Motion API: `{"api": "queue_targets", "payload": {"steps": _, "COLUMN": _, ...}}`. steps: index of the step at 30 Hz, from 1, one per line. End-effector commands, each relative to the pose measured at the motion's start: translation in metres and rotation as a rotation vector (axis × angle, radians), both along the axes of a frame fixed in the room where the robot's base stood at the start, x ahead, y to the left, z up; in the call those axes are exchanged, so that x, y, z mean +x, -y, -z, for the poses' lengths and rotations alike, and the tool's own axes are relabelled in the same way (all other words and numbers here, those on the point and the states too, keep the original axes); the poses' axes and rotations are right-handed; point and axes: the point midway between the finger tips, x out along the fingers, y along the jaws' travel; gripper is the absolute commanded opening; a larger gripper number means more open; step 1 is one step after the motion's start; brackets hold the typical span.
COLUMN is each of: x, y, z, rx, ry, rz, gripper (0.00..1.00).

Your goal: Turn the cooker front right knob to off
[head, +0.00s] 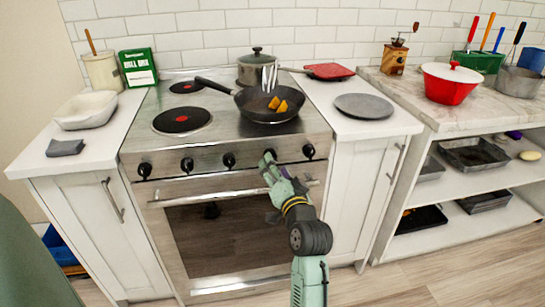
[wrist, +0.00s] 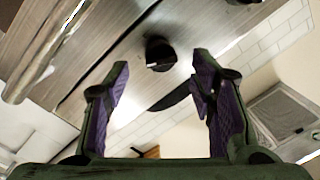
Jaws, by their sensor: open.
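The cooker (head: 233,143) has a steel front panel with a row of several black knobs. The rightmost knob (head: 308,151) is in clear view. The knob second from the right (head: 269,155) is partly covered by my gripper (head: 271,167), which reaches up to the panel. In the wrist view, a black knob (wrist: 160,53) with a small pale mark lies just beyond and roughly between the fingertips of my gripper (wrist: 158,75). The fingers are apart and do not visibly touch it. Another knob (wrist: 244,2) is cut off at the top edge.
The oven handle bar (head: 235,191) runs below the knobs, close to my gripper; it also shows in the wrist view (wrist: 45,52). A black frying pan (head: 266,106) with orange pieces and a lidded pot (head: 258,70) stand on the hob. White counters flank the cooker.

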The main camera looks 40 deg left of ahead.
Motion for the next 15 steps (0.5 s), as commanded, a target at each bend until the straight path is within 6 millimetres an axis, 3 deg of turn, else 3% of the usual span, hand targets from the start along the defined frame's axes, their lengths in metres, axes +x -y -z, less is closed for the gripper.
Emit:
{"api": "queue_targets", "payload": {"steps": 6, "x": 0.018, "y": -0.026, "z": -0.002, "rx": 0.0, "ry": 0.001, "rz": -0.001, "gripper": 0.51}}
{"api": "queue_targets", "payload": {"steps": 15, "x": 0.024, "y": -0.033, "z": -0.001, "rx": 0.001, "ry": 0.003, "rz": 0.001, "gripper": 0.51}}
